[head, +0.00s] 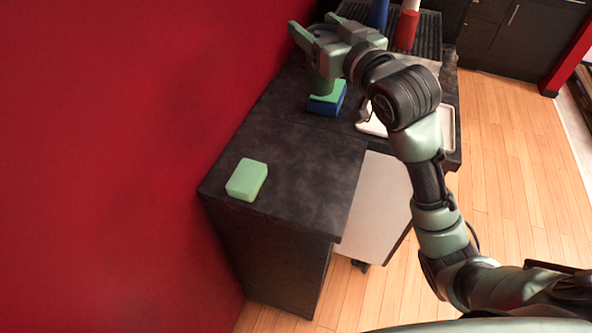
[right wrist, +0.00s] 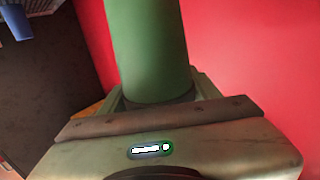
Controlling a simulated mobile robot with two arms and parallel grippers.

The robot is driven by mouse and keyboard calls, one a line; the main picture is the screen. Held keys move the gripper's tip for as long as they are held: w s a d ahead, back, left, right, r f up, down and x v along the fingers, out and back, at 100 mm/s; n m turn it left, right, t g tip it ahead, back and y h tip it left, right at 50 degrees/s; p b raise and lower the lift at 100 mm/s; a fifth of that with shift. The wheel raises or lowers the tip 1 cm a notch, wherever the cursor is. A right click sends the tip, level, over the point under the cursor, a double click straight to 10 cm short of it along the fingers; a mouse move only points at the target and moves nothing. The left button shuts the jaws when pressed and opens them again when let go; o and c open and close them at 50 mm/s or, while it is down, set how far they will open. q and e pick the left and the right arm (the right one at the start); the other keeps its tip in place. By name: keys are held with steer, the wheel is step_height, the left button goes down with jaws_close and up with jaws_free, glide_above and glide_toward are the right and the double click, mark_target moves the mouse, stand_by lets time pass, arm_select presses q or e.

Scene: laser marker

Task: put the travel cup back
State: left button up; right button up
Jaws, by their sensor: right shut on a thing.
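The green travel cup (right wrist: 150,50) stands between the jaws of my right gripper in the right wrist view. In the head view my right gripper (head: 312,30) is shut on it at the back left of the dark counter, close to the red wall. My left gripper is not in view.
A light green box (head: 247,180) lies on the near end of the counter (head: 300,165). A dark ribbed rack (head: 430,35) at the back holds a blue cup (head: 379,14) and a red cup (head: 406,30). A white tray (head: 449,130) lies partly behind my arm.

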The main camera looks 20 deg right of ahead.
steer(key=f, duration=0.1)
steer(key=a+f, duration=0.1)
steer(key=f, duration=0.1)
steer(key=shift+s+a+f, duration=0.2)
steer(key=shift+f, duration=0.05)
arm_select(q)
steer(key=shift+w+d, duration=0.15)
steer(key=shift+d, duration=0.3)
arm_select(e)
step_height(320, 180, down, 17)
steer(key=shift+d+r, duration=0.15)
steer(key=shift+r, duration=0.05)
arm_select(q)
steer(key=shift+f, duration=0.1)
arm_select(e)
steer(key=shift+f, duration=0.2)
steer(key=o, duration=0.8)
